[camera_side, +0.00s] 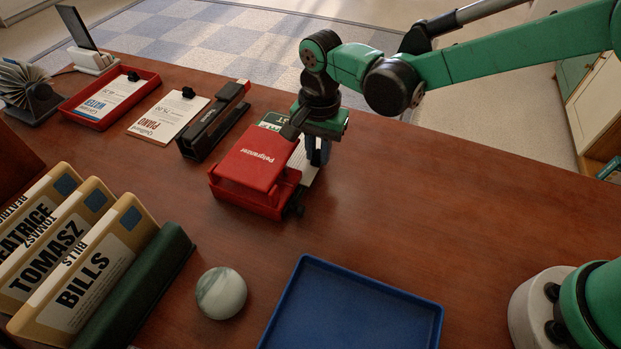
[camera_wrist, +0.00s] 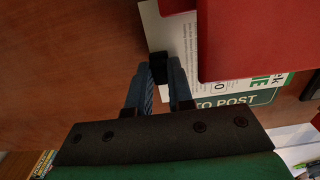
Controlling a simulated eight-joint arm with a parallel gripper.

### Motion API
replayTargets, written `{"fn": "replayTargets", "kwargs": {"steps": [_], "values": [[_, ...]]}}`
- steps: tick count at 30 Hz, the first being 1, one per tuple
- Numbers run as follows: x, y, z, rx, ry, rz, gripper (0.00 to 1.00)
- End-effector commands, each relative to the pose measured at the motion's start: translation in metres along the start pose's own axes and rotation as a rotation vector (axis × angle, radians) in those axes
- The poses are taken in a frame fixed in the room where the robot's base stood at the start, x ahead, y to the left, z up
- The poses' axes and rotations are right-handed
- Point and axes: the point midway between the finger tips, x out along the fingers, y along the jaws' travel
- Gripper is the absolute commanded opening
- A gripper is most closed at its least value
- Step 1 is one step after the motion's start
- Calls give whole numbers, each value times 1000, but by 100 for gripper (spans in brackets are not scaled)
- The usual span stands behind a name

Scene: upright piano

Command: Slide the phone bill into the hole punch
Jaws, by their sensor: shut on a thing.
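The red hole punch (camera_side: 258,160) stands on the desk, and its red top fills the upper right of the wrist view (camera_wrist: 250,40). The phone bill (camera_side: 304,168) is a white sheet along the punch's right side. In the wrist view the bill (camera_wrist: 180,40) shows green lettering and passes behind the red top, so part of it is hidden. My gripper (camera_side: 318,158) is beside the punch, pointing down. In the wrist view my gripper (camera_wrist: 160,70) is shut on a small black clip at the bill's edge. I cannot tell how far the sheet reaches into the slot.
A green "TO POST" card (camera_wrist: 245,99) lies by the punch. A black stapler (camera_side: 213,120), a clipped piano bill (camera_side: 167,117) and a red tray (camera_side: 75,112) are at left. Folders (camera_side: 95,270), a pale ball (camera_side: 221,293) and a blue tray (camera_side: 350,310) are in front. The desk's right side is clear.

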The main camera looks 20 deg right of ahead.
Motion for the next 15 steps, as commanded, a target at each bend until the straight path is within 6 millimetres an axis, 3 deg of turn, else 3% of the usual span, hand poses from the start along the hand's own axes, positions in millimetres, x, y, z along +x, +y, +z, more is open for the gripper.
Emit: {"fn": "replayTargets", "kwargs": {"steps": [15], "values": [[0, 0, 9, -1, 0, 0, 0]]}}
